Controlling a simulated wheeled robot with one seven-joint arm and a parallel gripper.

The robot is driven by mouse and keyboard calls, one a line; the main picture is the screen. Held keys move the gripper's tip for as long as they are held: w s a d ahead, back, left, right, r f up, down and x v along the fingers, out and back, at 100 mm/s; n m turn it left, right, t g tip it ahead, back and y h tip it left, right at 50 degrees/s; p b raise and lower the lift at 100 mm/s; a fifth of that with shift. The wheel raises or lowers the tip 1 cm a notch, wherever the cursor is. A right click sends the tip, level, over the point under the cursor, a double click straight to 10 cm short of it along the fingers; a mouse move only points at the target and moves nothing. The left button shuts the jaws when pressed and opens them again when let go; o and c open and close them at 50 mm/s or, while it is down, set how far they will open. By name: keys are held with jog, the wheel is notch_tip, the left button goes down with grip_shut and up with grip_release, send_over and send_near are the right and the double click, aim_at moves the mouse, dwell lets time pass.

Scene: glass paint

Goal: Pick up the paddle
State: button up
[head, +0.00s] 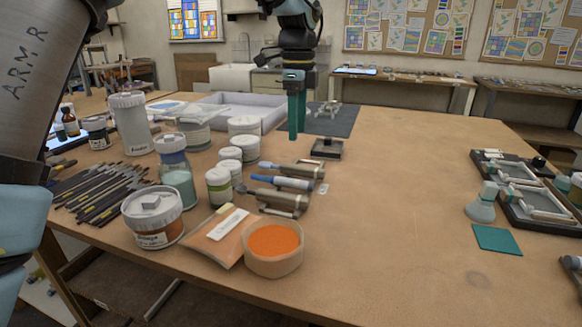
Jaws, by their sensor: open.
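My gripper (297,132), with teal fingers pointing down, hangs over the middle of the work table (400,180). It is open and I see nothing held between its fingers. I cannot tell for sure which thing is the paddle. Several handled tools lie below and in front of the gripper: a blue-handled one (282,182) and grey-brown ones, on small rests. A small dark block with a light top (327,149) sits just right of the fingertips in the picture. Many thin dark sticks or tools (100,190) lie in a pile at the left.
White jars, a glass jar (176,180), an orange packet (217,236) and a bowl of orange powder (273,249) crowd the left side. A glass muller (487,202), a teal square (497,239) and dark trays (530,192) stand at the right. The table's middle right is clear.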

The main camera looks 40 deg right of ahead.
aim_at(300, 167)
notch_tip(300, 167, down, 4)
jog(key=shift+s+f+p, duration=0.2)
jog(key=shift+f+p, duration=0.15)
jog(key=shift+f, duration=0.5)
jog(key=shift+s+f+p, duration=0.15)
jog(key=shift+f+p, duration=0.25)
jog(key=shift+f, duration=0.5)
jog(key=shift+s+f+p, duration=0.2)
jog(key=shift+f+p, duration=0.15)
jog(key=shift+f, duration=0.5)
grip_shut()
